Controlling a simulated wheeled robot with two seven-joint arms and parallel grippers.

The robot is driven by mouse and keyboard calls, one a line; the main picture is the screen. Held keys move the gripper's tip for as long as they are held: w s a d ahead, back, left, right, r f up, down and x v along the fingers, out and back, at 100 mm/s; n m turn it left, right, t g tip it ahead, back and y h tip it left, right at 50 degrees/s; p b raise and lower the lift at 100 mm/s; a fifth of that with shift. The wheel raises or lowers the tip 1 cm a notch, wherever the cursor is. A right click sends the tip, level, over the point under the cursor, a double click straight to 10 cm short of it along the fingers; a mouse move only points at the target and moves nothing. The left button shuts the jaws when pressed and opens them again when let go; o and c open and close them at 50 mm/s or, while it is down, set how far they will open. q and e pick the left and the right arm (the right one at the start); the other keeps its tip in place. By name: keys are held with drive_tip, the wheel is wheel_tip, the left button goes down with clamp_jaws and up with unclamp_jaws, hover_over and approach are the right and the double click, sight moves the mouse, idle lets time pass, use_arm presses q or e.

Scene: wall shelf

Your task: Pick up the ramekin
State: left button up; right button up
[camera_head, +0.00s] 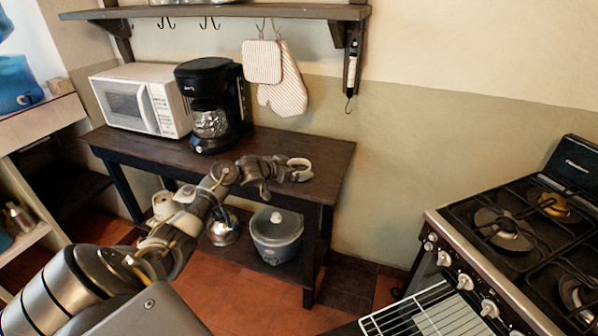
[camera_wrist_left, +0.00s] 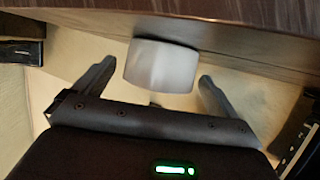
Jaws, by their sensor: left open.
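The ramekin is a small white round dish (camera_head: 299,165) near the right end of the dark wooden table (camera_head: 318,186). In the left wrist view the ramekin (camera_wrist_left: 160,66) shows between the two fingers, with a gap on each side. My left gripper (camera_head: 281,172) reaches over the table from the left and is right at the ramekin in the head view. Its fingers (camera_wrist_left: 156,74) are spread and hold nothing. The gripper hides part of the dish in the head view. My right gripper does not show.
A black coffee maker (camera_head: 210,108) and a white microwave (camera_head: 143,100) stand on the table's left. A slow cooker (camera_head: 276,234) and a kettle (camera_head: 223,229) are below. Mitts (camera_head: 284,84) hang behind. A stove (camera_head: 500,228) stands at right.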

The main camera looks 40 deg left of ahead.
use_arm(q)
drive_tip(key=shift+w+f, duration=0.15)
drive_tip(key=shift+w, duration=0.2)
drive_tip(key=c, duration=1.2)
drive_tip(key=shift+r, duration=0.2)
drive_tip(key=shift+r, duration=0.7)
drive_tip(key=s+d+r, duration=0.6)
drive_tip(key=s+r, duration=0.5)
drive_tip(key=s, duration=0.1)
drive_tip(key=shift+d, duration=0.4)
